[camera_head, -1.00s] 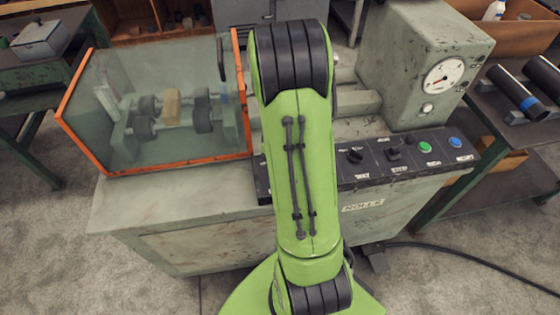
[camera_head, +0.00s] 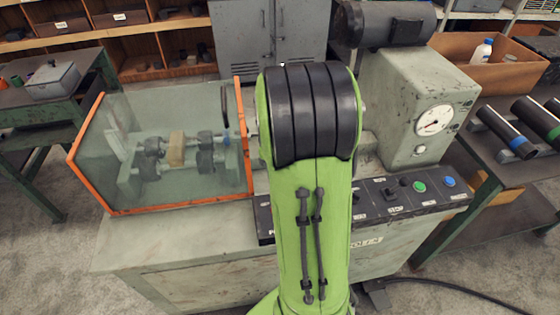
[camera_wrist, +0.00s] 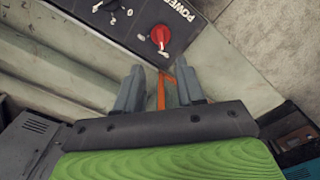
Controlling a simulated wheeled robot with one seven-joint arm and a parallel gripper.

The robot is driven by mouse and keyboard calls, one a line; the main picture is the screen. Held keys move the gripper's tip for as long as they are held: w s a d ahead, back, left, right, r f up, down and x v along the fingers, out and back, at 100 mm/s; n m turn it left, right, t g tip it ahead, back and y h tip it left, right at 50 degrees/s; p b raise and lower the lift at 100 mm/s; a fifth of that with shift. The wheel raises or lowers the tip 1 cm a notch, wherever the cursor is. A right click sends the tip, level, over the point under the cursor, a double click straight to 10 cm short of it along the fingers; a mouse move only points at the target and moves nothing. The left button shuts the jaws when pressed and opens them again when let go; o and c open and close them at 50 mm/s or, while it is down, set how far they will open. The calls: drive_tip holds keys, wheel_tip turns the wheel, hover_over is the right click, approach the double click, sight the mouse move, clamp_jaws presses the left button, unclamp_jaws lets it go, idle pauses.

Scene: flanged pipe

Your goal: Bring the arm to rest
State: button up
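My green arm with black joint covers fills the middle of the head view and stands in front of the machine. My gripper is hidden behind it there. In the wrist view my gripper (camera_wrist: 160,88) shows two grey fingers set apart, with nothing held between them. A red knob (camera_wrist: 160,37) by the word POWER is on the dark control panel (camera_wrist: 135,22), beyond the fingertips. An orange edge (camera_wrist: 162,94) shows past the gap between the fingers. In the head view the control panel (camera_head: 380,204) runs along the machine's front, partly covered by my arm.
A clear guard (camera_head: 110,190) with orange edges encloses rollers and a tan block (camera_head: 177,148) at left. A grey-green housing with a gauge (camera_head: 433,120) stands at right. Benches flank the machine; a grey cabinet (camera_head: 240,45) stands behind. A black cable (camera_head: 450,286) lies on the floor.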

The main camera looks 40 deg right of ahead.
drive_tip(key=shift+r, duration=0.8)
drive_tip(key=s+a+r+m+t, duration=0.1)
drive_tip(key=s+a+r, duration=0.3)
drive_tip(key=a, duration=0.6)
drive_tip(key=s+a+r+m+t, duration=0.1)
drive_tip(key=s+a+r+t, duration=0.3)
drive_tip(key=s+a, duration=0.3)
drive_tip(key=a+r, duration=0.1)
drive_tip(key=a, duration=0.2)
drive_tip(key=shift+r+t, duration=0.15)
drive_tip(key=shift+t, duration=0.15)
